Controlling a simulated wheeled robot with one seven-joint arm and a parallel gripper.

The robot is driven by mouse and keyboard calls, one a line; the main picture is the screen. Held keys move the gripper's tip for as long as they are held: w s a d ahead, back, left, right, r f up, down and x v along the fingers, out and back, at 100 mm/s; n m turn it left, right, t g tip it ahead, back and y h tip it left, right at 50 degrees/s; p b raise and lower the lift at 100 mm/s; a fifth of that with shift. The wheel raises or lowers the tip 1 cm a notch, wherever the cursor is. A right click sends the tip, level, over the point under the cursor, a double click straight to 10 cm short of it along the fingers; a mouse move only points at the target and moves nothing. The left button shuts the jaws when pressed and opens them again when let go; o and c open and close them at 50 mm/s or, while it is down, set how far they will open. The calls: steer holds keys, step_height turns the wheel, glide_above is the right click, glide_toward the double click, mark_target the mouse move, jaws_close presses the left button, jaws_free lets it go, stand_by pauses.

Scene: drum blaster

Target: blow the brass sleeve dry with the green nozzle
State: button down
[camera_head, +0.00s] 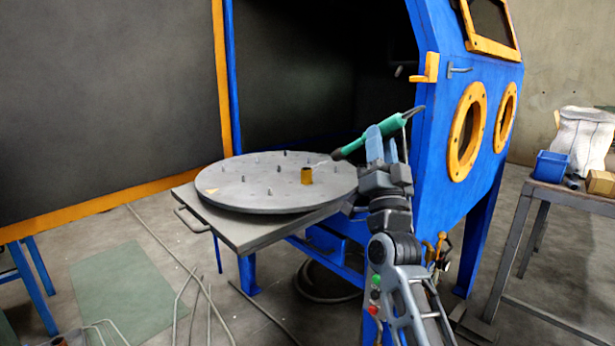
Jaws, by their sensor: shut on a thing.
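The brass sleeve (306,176) stands upright on the round grey turntable (235,195), right of its middle, among several short pegs. My gripper (380,143) is at the turntable's right edge, shut on the green nozzle (385,128). The nozzle tilts down to the left, and its dark tip and thin end point toward the sleeve. The tip appears slightly above and right of the sleeve; I cannot tell the exact gap. A dark hose or lever shows at the nozzle's upper right end. My fingertips are partly hidden behind the gripper body.
The blue cabinet (440,150) with orange-rimmed ports stands close to my arm's right. Its large dark door (115,100) is open at left. A bench (570,198) at right holds a blue bin (552,166), a white sack (580,140) and a cardboard box (600,184). Hoses lie on the floor.

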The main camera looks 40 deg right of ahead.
mark_target(383, 124)
steer(key=shift+r, duration=0.1)
step_height(383, 124, up, 6)
steer(key=p, duration=0.4)
steer(key=shift+p, duration=0.4)
